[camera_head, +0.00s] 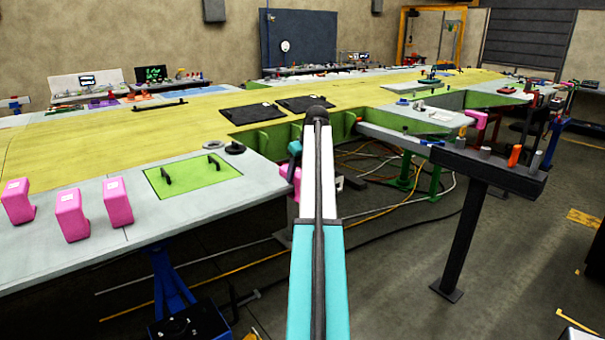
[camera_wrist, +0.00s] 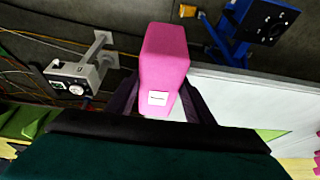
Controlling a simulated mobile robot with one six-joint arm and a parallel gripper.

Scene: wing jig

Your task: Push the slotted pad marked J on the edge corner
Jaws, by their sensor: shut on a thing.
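A pink pad (camera_wrist: 165,55) with a small white label is between the dark fingers of my gripper (camera_wrist: 160,98) in the wrist view. The label is too small to read. In the head view the same pink pad (camera_head: 297,182) shows at the right edge of the grey wing panel (camera_head: 262,184), near its corner, partly hidden behind my arm. My gripper (camera_head: 294,150) is shut on it and mostly hidden there. The pad's slot is not visible, and I cannot tell whether the panel edge sits in it.
Three more pink pads (camera_head: 70,215) stand on the panel at the left. A green plate (camera_head: 194,176) with black handles lies near the corner. Another pink pad (camera_head: 480,120) is on a far corner. A dark stand (camera_head: 488,170) with small items is at the right.

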